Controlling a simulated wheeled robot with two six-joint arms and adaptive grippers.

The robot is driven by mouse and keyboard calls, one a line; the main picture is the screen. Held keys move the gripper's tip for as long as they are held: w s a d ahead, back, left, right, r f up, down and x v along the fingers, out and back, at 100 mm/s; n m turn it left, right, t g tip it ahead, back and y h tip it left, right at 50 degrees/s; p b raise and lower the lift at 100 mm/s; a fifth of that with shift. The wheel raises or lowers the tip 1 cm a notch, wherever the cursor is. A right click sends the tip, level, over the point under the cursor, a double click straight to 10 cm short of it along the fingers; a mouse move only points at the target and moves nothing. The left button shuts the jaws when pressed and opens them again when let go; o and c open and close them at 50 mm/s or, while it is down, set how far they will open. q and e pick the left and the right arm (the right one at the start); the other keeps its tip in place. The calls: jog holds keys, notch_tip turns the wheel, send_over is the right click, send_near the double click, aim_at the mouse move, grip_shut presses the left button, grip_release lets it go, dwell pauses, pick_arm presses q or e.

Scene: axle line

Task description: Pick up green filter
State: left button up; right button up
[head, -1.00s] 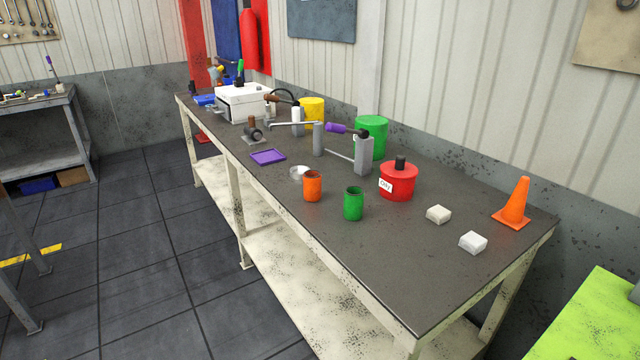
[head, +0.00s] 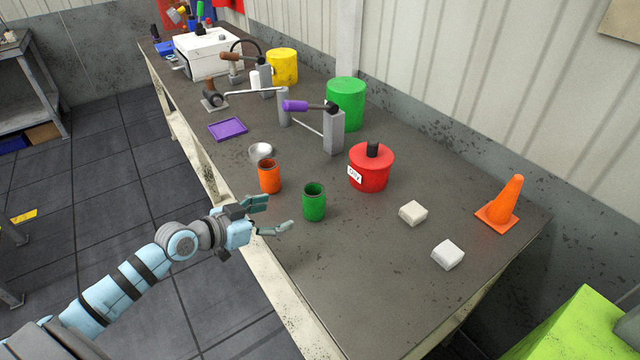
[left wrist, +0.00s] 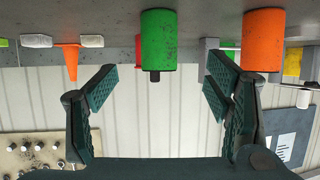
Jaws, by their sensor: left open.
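The green filter (head: 314,202) is a small green cylinder with a dark open top. It stands upright on the workbench near its front edge, just right of the orange filter (head: 269,177). My left gripper (head: 275,215) is open and empty at the bench's front edge, to the left of the green filter and apart from it. In the left wrist view the green filter (left wrist: 158,40) appears between the two spread fingers, beyond their tips, and the orange filter (left wrist: 263,40) is at the right. My right gripper is not in view.
On the workbench (head: 360,290) a red can (head: 371,168) stands behind the green filter. Two white blocks (head: 413,213) and an orange cone (head: 502,204) are to the right. A small metal bowl (head: 260,151) and a purple tray (head: 228,129) lie farther left. The front right of the bench is clear.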

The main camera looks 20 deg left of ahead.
aim_at(313, 198)
pick_arm(q)
jog(key=x, duration=0.5)
jog(key=shift+d+r+b, duration=0.15)
jog(key=shift+d+b, duration=0.15)
jog(key=shift+b, duration=0.1)
jog(key=x, duration=0.5)
jog(key=r+x, duration=0.1)
jog(key=x, duration=0.2)
jog(key=shift+w, duration=0.35)
jog(key=shift+a, duration=0.15)
jog(key=c, duration=0.7)
jog(key=shift+r, duration=0.1)
jog(key=c, duration=1)
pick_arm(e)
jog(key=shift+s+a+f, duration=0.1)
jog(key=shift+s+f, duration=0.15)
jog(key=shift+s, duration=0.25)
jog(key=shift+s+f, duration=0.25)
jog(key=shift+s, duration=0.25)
